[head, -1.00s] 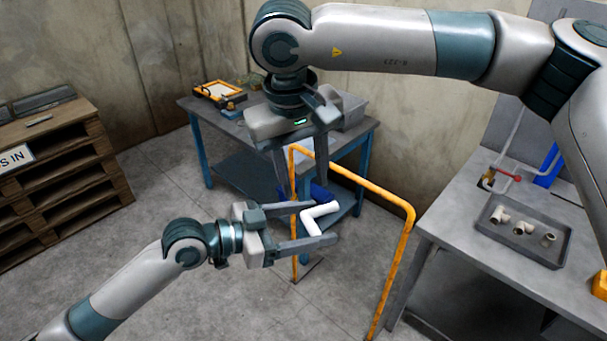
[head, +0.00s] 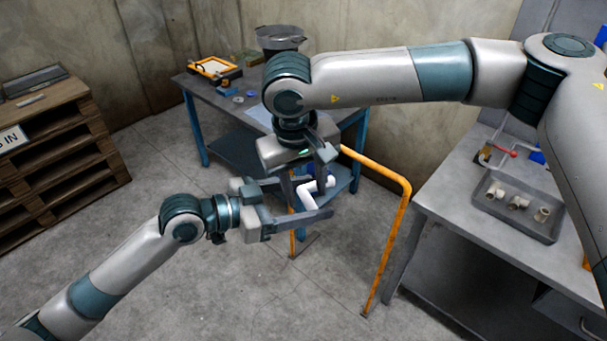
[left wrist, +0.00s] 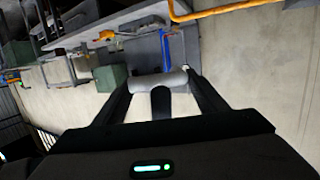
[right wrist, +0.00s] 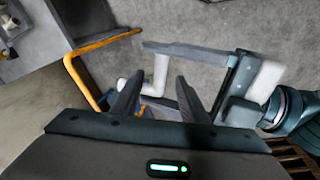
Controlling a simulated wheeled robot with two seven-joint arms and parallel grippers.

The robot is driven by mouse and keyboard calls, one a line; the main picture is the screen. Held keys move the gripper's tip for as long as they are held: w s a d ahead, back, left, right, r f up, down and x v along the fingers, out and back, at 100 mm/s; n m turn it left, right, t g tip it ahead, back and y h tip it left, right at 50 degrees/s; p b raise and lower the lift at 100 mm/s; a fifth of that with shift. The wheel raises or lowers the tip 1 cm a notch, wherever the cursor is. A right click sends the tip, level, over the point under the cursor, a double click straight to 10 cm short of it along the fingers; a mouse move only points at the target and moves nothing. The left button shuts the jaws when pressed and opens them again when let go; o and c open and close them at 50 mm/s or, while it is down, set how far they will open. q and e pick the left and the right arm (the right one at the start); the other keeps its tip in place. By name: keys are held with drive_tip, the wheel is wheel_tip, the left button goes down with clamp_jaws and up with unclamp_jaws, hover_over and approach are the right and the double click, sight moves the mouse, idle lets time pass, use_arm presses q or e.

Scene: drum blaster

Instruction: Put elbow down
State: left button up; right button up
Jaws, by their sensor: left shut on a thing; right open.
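The white pipe elbow (head: 307,196) is held in the air in front of the orange rail. My left gripper (head: 318,201) is shut on it; the elbow also spans the left fingers in the left wrist view (left wrist: 160,80). My right gripper (head: 306,190) is open, fingers pointing down, close by the elbow. In the right wrist view the elbow (right wrist: 160,75) shows just past and between the open right fingers (right wrist: 157,88). I cannot tell whether they touch it. The right gripper partly covers the elbow's surroundings in the head view.
A grey tray (head: 484,193) with several pale pipe fittings sits on the right bench (head: 450,212). The orange rail (head: 395,240) stands between that bench and my left gripper. A blue-legged table (head: 203,92) stands behind; wooden pallets (head: 85,158) are at left. The floor is open.

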drive_tip(key=shift+f, duration=0.6)
drive_tip(key=shift+c, duration=0.2)
clamp_jaws()
use_arm(q)
drive_tip(key=o, duration=1.2)
drive_tip(key=shift+a, duration=0.15)
drive_tip(key=shift+v, duration=5.85)
